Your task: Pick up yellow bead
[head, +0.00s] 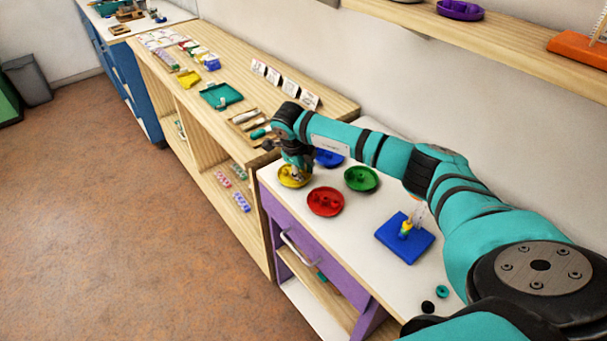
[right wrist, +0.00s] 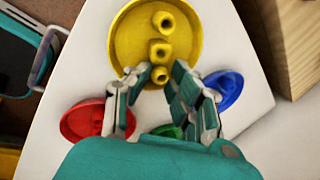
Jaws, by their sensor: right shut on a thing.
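A yellow dish (head: 290,184) sits at the left end of the white table top. In the right wrist view the yellow dish (right wrist: 125,40) holds a few yellow beads. A round one with a hole (right wrist: 163,20) and a squarish one (right wrist: 160,48) lie further in. My right gripper (head: 296,174) is down at the dish, shut on a yellow bead (right wrist: 160,75) between its fingertips, near the rim. In the head view the gripper hides most of the dish's contents. My left gripper is not in view.
Red (head: 325,202), green (head: 361,179) and blue (head: 330,158) dishes stand close by. A blue board (head: 396,244) bears a peg with beads (head: 406,228). Loose black (head: 428,306) and teal (head: 442,291) pieces lie at the near side. A wooden bench (head: 230,75) adjoins the table.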

